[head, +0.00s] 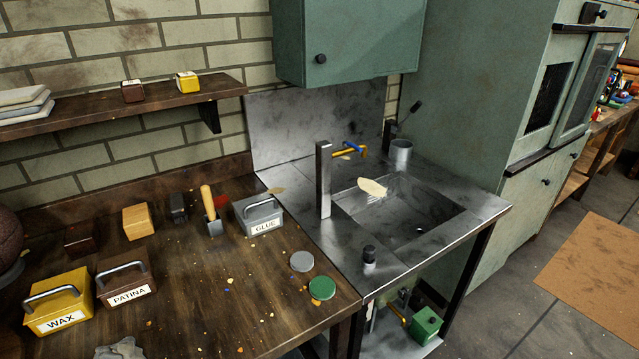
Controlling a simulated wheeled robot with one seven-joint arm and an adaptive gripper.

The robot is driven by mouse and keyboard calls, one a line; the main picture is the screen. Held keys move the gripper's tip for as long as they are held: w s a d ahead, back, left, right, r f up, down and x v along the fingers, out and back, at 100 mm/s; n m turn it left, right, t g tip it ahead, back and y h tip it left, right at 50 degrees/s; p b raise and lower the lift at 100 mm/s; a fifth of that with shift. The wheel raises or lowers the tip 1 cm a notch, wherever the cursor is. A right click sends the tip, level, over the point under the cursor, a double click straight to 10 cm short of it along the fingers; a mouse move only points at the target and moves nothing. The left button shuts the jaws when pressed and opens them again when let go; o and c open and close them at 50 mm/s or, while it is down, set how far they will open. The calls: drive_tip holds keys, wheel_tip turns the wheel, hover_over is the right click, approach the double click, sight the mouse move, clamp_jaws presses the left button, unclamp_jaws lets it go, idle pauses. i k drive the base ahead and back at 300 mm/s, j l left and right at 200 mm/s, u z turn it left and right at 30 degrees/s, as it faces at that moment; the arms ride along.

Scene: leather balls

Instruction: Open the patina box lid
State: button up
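The patina box (126,285) is a dark brown box with a white PATINA label on its front. It stands on the wooden workbench (225,315) at the lower left of the head view. Its lid (122,271) has a grey arched metal handle and appears to be in place on top. The yellow WAX box (57,304) stands close on its left, with a similar handle. My gripper is not in view.
A grey GLUE box (260,217), a wooden-handled scraper (210,209) and wooden blocks (137,221) stand farther back. A grey cloth-like lump (119,348) lies in front. A shelf (120,108) hangs above. The bench right of the patina box is mostly clear, with small scraps. A metal sink (400,215) adjoins.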

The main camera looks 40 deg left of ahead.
sight(120, 273)
drive_tip(key=u, duration=2.7)
